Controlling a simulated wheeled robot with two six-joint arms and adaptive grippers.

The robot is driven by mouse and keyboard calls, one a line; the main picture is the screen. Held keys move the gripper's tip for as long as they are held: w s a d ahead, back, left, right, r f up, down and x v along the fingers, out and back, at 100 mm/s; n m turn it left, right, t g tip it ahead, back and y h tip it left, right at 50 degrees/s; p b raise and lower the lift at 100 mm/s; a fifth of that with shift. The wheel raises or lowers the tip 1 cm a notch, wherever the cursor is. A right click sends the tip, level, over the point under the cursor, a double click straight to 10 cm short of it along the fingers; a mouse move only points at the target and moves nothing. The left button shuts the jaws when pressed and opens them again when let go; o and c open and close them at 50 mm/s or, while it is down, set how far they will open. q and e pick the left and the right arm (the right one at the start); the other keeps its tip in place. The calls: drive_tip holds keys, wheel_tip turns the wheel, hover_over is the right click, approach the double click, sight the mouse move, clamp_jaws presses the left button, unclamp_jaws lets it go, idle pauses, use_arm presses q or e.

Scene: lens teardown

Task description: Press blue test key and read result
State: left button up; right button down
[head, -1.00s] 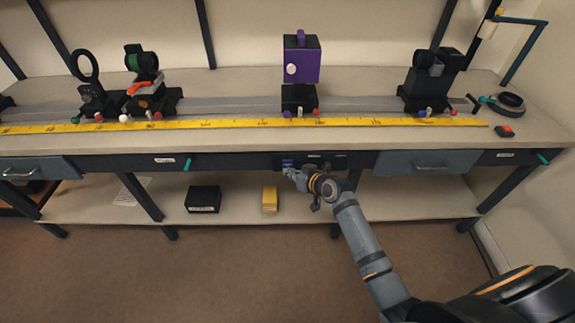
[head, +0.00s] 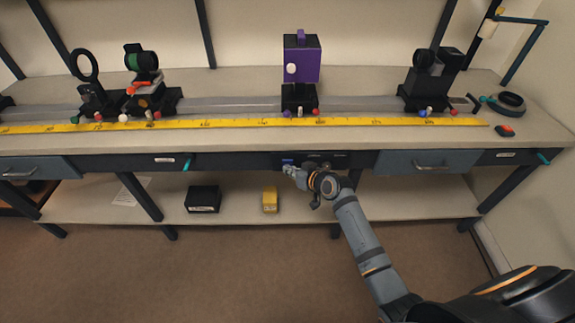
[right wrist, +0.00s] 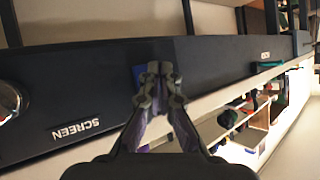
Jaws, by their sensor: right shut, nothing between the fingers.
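The blue test key (head: 287,161) is a small blue patch on the dark front panel (head: 340,161) under the bench top. It also shows in the right wrist view as a blue sliver (right wrist: 138,75), mostly hidden behind the fingertips. My right gripper (head: 289,171) is shut and empty, with its tips just below the key in the head view. In the right wrist view the closed fingertips (right wrist: 160,75) overlap the key's right side; I cannot tell whether they touch it. No result display can be read. My left gripper is not in view.
A knob (right wrist: 8,100) and the label SCREEN (right wrist: 75,130) are on the panel. Above, a purple box (head: 301,65) and other optics stand on the bench behind a yellow ruler (head: 230,124). A black box (head: 203,199) and a yellow block (head: 270,200) are on the lower shelf.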

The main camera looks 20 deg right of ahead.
drive_tip(key=shift+w+d, duration=0.15)
drive_tip(key=shift+w, duration=0.25)
idle(0.6)
drive_tip(key=shift+s, duration=0.1)
drive_tip(key=shift+s+a+p, duration=0.25)
drive_tip(key=shift+s+p, duration=0.2)
drive_tip(key=shift+s, duration=0.25)
drive_tip(key=s+p, duration=0.1)
drive_tip(key=s, duration=0.1)
drive_tip(key=s+a+p, duration=0.1)
drive_tip(key=s, duration=0.2)
drive_tip(key=shift+a, duration=0.2)
drive_tip(key=shift+w, duration=0.1)
idle(0.7)
